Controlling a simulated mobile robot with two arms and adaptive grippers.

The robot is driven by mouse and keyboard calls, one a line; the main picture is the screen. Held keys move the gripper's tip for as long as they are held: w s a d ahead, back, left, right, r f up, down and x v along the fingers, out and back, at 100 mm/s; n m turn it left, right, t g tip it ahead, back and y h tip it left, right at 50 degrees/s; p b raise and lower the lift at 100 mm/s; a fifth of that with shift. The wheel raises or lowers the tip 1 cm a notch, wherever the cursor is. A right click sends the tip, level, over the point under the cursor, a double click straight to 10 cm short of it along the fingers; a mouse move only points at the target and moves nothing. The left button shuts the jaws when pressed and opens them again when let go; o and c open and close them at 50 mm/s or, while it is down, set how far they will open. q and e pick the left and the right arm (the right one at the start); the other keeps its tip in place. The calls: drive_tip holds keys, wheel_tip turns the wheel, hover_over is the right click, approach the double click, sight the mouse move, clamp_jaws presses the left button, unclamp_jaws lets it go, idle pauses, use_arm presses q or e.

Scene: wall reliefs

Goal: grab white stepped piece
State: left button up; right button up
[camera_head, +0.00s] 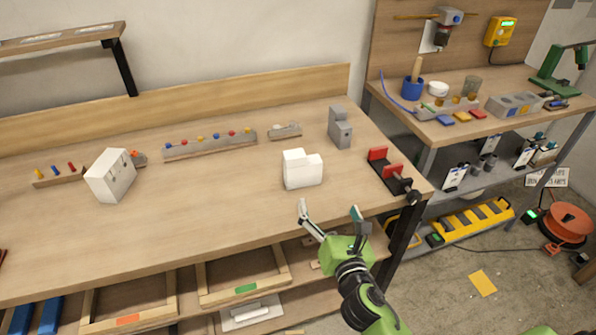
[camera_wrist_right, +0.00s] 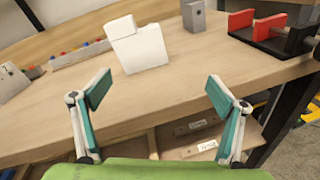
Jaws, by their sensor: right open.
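The white stepped piece (camera_head: 302,170) stands upright on the wooden workbench (camera_head: 220,215), near its right front part. It also shows in the right wrist view (camera_wrist_right: 140,48), beyond the fingertips and between them. My left gripper is not in view.
A red-jawed vise (camera_head: 388,172) sits at the bench's right end. A white box-like block (camera_head: 111,175) stands at left. A rail with coloured knobs (camera_head: 210,144) lies behind. Bench surface left of the piece is clear.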

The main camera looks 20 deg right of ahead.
sight(305, 170)
drive_tip(key=n, duration=0.1)
drive_tip(key=w+a+r+n+y, duration=0.1)
drive_tip(key=n, duration=0.1)
drive_tip(key=a+r+n+t, duration=0.1)
drive_tip(key=shift+w+a+r+n, duration=0.15)
drive_tip(key=shift+a+r+n, duration=0.1)
drive_tip(key=shift+n, duration=0.15)
drive_tip(key=w+p, duration=0.1)
drive_tip(key=w, duration=1.2)
drive_tip(key=shift+w+d+f, duration=0.1)
drive_tip(key=shift+w+f, duration=0.05)
drive_tip(key=shift+w, duration=0.2)
drive_tip(key=c, duration=1.4)
